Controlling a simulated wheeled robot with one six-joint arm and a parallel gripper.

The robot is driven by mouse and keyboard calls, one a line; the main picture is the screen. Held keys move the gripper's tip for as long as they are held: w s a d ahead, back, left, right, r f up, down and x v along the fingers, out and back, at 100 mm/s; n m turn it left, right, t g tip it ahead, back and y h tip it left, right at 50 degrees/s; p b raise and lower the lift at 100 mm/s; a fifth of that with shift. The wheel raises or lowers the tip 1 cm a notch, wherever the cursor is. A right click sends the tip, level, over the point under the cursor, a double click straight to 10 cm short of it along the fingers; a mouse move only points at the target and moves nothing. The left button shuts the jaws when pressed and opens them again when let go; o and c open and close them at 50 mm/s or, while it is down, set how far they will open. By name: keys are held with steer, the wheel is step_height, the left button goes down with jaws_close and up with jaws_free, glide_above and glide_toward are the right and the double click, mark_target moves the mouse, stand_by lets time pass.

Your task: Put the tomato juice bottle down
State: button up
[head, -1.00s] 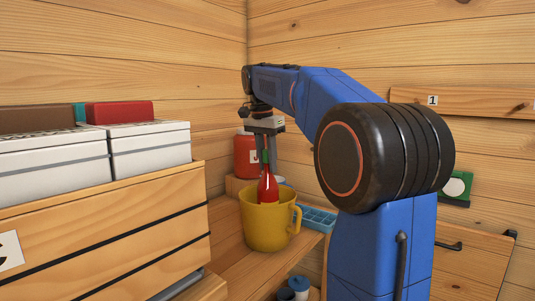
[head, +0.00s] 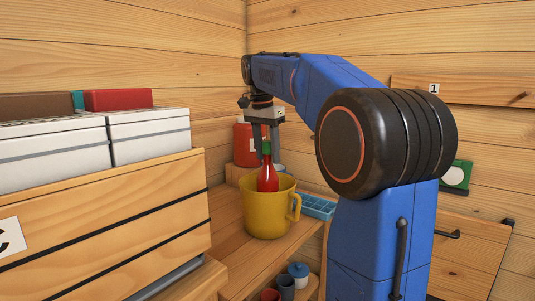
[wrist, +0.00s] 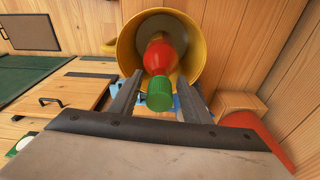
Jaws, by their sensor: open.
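The tomato juice bottle (head: 268,179) is red with a green cap and stands inside a yellow mug (head: 268,215) on the wooden counter. Its lower part is hidden by the mug's wall. In the wrist view the bottle (wrist: 160,57) shows inside the mug's rim (wrist: 195,75), with the green cap toward me. My gripper (head: 264,150) is open above the mug. Its two fingers (wrist: 159,92) stand on either side of the cap, with gaps showing.
A red canister (head: 245,146) stands behind the mug. A blue ice tray (head: 317,206) lies right of it. A wooden crate (head: 110,215) with white boxes fills the left. Small cups (head: 287,285) stand lower in front. Bare counter (head: 225,235) shows left of the mug.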

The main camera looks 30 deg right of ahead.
step_height(320, 180, up, 12)
steer(key=a, duration=0.1)
steer(key=shift+s+a, duration=0.2)
steer(key=shift+a, duration=0.15)
steer(key=shift+f, duration=0.15)
steer(key=s+a+f+n+t, duration=0.1)
steer(key=s+a+f+n, duration=0.3)
steer(key=s+f, duration=0.6)
steer(key=s+a+f+n+t+y, duration=0.1)
steer(key=s+a+f+n, duration=0.4)
steer(key=s+f, duration=0.5)
steer(key=s+a+f+n+t, duration=0.2)
steer(key=s+a+f+n, duration=0.3)
steer(key=f, duration=1.3)
steer(key=s+n, duration=0.1)
steer(key=s, duration=0.3)
steer(key=shift+s+f+y, duration=0.4)
